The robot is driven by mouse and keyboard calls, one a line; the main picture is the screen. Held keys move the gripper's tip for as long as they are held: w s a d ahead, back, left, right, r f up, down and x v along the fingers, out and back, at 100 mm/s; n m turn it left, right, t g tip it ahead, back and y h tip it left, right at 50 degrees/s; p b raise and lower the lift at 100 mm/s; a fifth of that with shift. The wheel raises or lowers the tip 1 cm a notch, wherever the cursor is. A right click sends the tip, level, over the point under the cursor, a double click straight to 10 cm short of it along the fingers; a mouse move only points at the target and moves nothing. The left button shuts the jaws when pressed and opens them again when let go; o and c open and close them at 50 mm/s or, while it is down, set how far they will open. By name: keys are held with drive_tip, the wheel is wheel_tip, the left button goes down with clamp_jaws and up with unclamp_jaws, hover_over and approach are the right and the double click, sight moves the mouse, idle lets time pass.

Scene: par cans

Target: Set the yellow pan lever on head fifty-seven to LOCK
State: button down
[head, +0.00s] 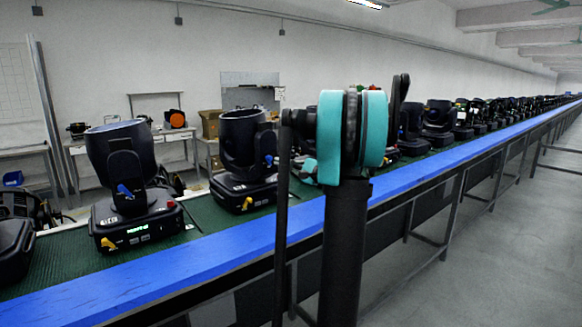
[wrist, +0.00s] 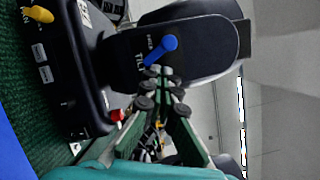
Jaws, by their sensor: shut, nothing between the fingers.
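In the wrist view a black moving head (wrist: 65,75) shows sideways and close. Its yellow pan lever (wrist: 38,14) is at the upper left, by small printed labels too blurred to read. The blue tilt lever (wrist: 162,48) is on its yoke arm. My gripper (wrist: 160,85) is shut and empty, its tips near the blue lever in the picture and well away from the yellow one. In the head view similar heads show yellow levers, on the nearest full one (head: 110,242) and the one behind (head: 247,203). Their numbers are unreadable. My arm hides the gripper there.
The heads stand in a long row on a green conveyor (head: 60,262) edged by a blue rail (head: 130,283). A red part (wrist: 117,115) sticks out of the head near my fingers. Workbenches stand against the back wall. The floor at right (head: 500,240) is clear.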

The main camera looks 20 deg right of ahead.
sight(264, 161)
drive_tip(key=shift+s+a+r, duration=0.25)
drive_tip(key=shift+a+r, duration=0.05)
drive_tip(key=shift+a, duration=0.25)
drive_tip(key=a, duration=0.1)
drive_tip(key=s+a, duration=0.1)
drive_tip(key=shift+s+a, duration=0.1)
drive_tip(key=shift+a, duration=0.2)
drive_tip(key=shift+d+f, duration=0.1)
